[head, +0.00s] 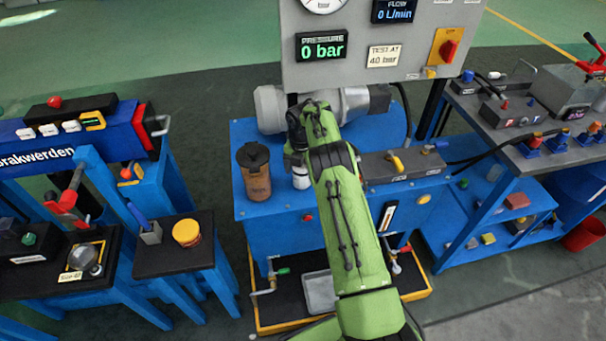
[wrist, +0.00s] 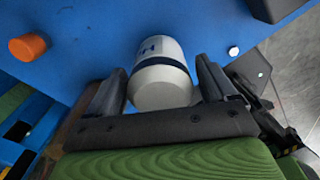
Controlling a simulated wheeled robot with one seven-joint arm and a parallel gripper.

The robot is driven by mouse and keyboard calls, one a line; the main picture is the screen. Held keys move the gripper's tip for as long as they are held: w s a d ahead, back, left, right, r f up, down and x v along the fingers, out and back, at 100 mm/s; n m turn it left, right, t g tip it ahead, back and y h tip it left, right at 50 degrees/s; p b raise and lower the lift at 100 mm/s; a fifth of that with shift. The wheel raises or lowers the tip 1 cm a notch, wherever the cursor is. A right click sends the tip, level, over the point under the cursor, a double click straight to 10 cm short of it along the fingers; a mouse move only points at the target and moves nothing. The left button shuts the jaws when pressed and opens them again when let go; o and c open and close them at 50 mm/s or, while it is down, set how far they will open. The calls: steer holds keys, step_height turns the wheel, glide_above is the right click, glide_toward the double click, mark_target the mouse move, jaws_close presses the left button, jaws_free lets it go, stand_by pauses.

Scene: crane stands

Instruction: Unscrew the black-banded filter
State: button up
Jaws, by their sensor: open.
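The black-banded filter (wrist: 160,84) is a white canister with a dark band. In the wrist view it shows between the two fingers of my gripper (wrist: 161,80), which are open with a small gap on each side. I cannot tell how deep the fingers reach along it. In the head view the lower white part of the filter (head: 301,180) shows at the left of my green arm, on the blue bench (head: 275,207). The arm and wrist hide much of the gripper and the filter's upper part there.
A brown cup with a black lid (head: 256,178) stands close left of the filter. The grey panel (head: 350,65) rises behind, its pressure display (head: 321,46) reading 0 bar. A grey block with yellow levers (head: 402,165) lies right of my arm. An orange knob (wrist: 27,47) shows in the wrist view.

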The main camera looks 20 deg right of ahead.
steer(key=m, duration=0.9)
steer(key=shift+p, duration=0.4)
steer(key=m, duration=0.7)
steer(key=shift+m, duration=0.3)
steer(key=shift+c, duration=0.2)
steer(key=c, duration=0.9)
steer(key=shift+r, duration=0.1)
steer(key=shift+c, duration=1.3)
